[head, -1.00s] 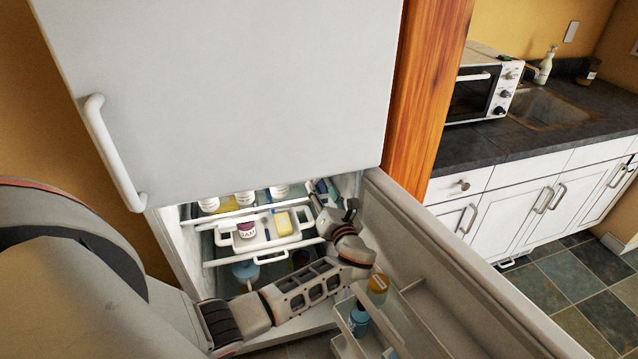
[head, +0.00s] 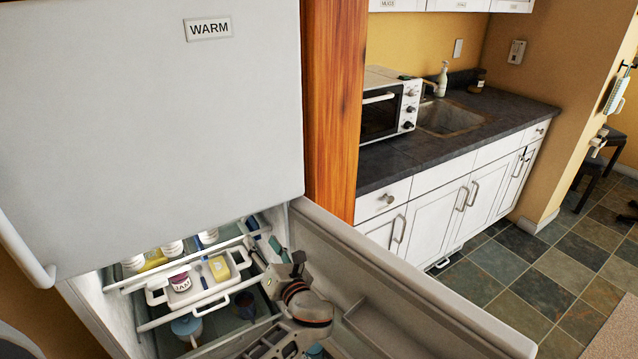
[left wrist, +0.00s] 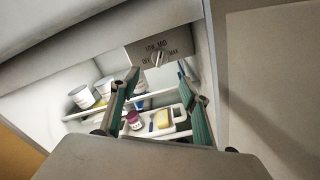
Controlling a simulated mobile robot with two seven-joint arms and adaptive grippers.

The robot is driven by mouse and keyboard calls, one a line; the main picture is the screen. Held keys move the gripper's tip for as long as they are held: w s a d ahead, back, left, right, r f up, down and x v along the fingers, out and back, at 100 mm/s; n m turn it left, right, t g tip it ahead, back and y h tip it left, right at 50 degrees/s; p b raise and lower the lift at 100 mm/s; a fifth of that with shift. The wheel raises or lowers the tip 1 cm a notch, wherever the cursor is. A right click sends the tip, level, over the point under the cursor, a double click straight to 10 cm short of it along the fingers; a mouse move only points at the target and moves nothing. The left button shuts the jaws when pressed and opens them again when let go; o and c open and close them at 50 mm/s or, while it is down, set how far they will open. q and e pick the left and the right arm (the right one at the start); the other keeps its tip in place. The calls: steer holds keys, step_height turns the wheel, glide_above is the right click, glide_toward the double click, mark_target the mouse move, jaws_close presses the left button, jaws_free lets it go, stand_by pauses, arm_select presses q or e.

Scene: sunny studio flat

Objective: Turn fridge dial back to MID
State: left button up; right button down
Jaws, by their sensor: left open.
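The fridge dial (left wrist: 157,58) shows in the left wrist view as a small pale knob on a grey panel (left wrist: 178,43) at the top of the fridge interior. MID is printed above it, OFF at its left and MAX at its right; its exact setting is too small to tell. In the head view the upper door hides the dial. My left gripper (left wrist: 162,88) is open and empty, its two green-padded fingers apart below the dial and not touching it. In the head view it (head: 293,268) is inside the open lower fridge door. My right gripper is out of view.
A white tray (head: 207,298) with a jam jar (head: 181,283) and a yellow block (head: 219,268) sits on the fridge shelf. The open lower door (head: 400,285) stands right of my arm. The upper door (head: 140,120), labelled WARM, is shut above. Counter and toaster oven stand right.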

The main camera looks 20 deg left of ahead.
arm_select(q)
steer(key=s+a+f+n+g+h, duration=0.2)
steer(key=s+f+n, duration=0.2)
steer(key=s+n, duration=0.25)
steer(key=s+a+f+n+g+h, duration=0.1)
steer(key=s+f+n+g+h, duration=0.1)
steer(key=s+f+n, duration=0.35)
steer(key=s+r+n+h, duration=0.3)
steer(key=s+n, duration=0.4)
steer(key=s, duration=0.1)
steer(key=s+r+n+h, duration=0.2)
steer(key=s+r+n, duration=0.1)
steer(key=s+n, duration=0.4)
steer(key=d+f+n+t+h, duration=0.2)
steer(key=d+f+h, duration=0.4)
steer(key=d+f, duration=0.8)
step_height(320, 180, down, 3)
steer(key=shift+d+f+t+h, duration=0.2)
steer(key=shift+d+t+h, duration=0.05)
steer(key=shift+t+h, duration=0.15)
steer(key=shift+s, duration=0.1)
